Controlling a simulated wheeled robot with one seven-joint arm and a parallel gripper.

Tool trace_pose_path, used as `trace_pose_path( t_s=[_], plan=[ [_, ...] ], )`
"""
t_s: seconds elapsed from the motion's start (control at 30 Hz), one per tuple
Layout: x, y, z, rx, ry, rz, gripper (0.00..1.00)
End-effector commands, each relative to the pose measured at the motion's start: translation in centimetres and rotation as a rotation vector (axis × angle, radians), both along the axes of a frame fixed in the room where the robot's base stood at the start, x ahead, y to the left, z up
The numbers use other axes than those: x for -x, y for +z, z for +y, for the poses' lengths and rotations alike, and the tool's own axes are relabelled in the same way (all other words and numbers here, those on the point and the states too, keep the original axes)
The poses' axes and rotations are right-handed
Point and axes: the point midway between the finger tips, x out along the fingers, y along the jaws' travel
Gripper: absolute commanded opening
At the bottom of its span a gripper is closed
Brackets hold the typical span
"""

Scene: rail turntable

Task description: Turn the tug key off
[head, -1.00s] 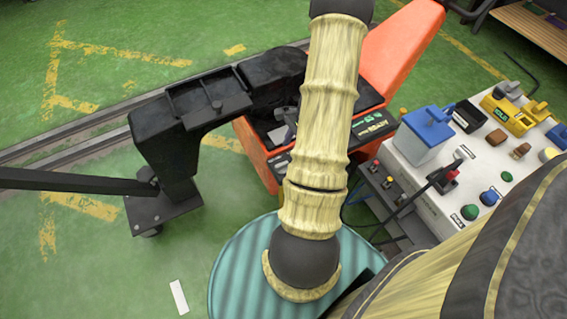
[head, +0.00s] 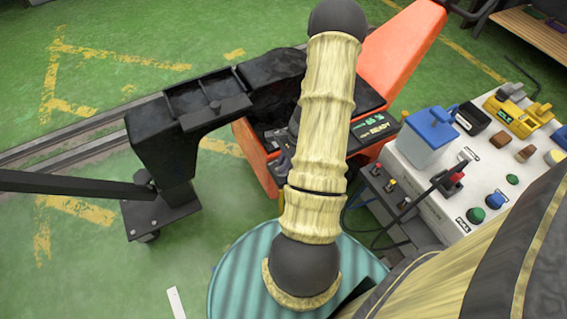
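The orange tug (head: 400,50) stands in the middle, behind my arm. Its dark panel carries a lit green display (head: 377,127) that reads READY. I cannot make out the tug key; my sleeved arm covers part of the panel. A dark grey piece shows at the left edge of my arm, over the panel. It may be part of my gripper, but its fingers cannot be made out, nor whether it holds anything.
A black coupling frame (head: 160,150) stands left of the tug, by the rails (head: 60,145). A white control box (head: 435,200) with coloured buttons, a red plug (head: 453,183) and a blue-lidded container (head: 428,137) stands right. A ribbed teal drum top (head: 235,280) is below my arm. Green floor at left is open.

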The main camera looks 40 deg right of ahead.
Motion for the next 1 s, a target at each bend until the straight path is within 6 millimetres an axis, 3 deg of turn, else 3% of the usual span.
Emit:
trace_pose_path(
  t_s=[0.53, 1.0],
  plan=[
    [-0.08, 0.26, -0.01, 0.0, 0.078, 0.0, 0.0],
    [-0.35, 0.49, -0.04, 0.001, 0.435, 0.0, 0.0]
  ],
)
